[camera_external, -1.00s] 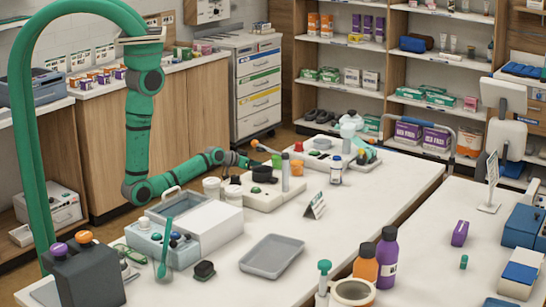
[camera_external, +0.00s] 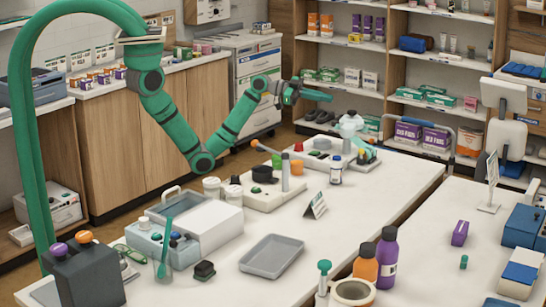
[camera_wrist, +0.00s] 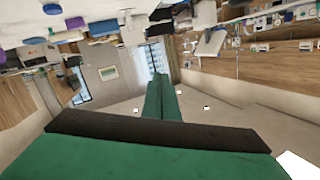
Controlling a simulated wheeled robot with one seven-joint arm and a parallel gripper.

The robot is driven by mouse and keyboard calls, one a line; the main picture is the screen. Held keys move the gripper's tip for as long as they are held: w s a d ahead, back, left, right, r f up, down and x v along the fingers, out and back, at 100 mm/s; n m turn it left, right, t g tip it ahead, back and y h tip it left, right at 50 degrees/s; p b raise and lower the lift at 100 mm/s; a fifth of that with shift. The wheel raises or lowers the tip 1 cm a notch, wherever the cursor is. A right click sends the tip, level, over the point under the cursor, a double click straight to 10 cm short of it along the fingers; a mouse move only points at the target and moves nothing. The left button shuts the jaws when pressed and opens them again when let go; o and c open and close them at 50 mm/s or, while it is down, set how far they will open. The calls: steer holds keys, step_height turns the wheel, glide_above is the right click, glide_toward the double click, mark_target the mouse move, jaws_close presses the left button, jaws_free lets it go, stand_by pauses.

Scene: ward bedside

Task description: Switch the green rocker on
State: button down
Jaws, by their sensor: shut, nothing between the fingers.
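My gripper (camera_external: 318,96) is raised in the air above the back of the white table, its green fingers pointing right. It is shut and empty. In the wrist view its closed green fingers (camera_wrist: 162,98) point out over the room, which appears upside down. A pale control panel (camera_external: 285,196) on the table carries a black round knob (camera_external: 262,174) and an upright grey post (camera_external: 285,172). A second pale panel with small controls stands farther back (camera_external: 345,165). The green rocker cannot be told apart clearly from the other small controls at this size.
An orange-tipped lever (camera_external: 255,143) and an orange cup (camera_external: 297,165) stand near the panels. A small bottle (camera_external: 335,171), a sign card (camera_external: 315,206) and a grey tray (camera_external: 271,257) are on the table. Shelves stand behind. The air around my gripper looks clear.

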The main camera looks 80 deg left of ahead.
steer(key=d+m+g+h, duration=0.1)
steer(key=d+m+g, duration=0.2)
steer(key=d+m, duration=0.25)
steer(key=m+g+y, duration=0.6)
steer(key=m+g, duration=0.4)
steer(key=m, duration=0.2)
glide_above(317, 152)
steer(key=s, duration=0.2)
steer(key=s+a+x, duration=0.1)
steer(key=x, duration=0.3)
steer(key=shift+a+m, duration=0.25)
steer(key=shift+a, duration=0.45)
steer(key=shift+f, duration=0.1)
steer(key=x, duration=1.2)
steer(key=shift+a+f, duration=0.2)
steer(key=shift+f, duration=0.1)
steer(key=shift+d+f, duration=0.1)
steer(key=shift+f, duration=0.5)
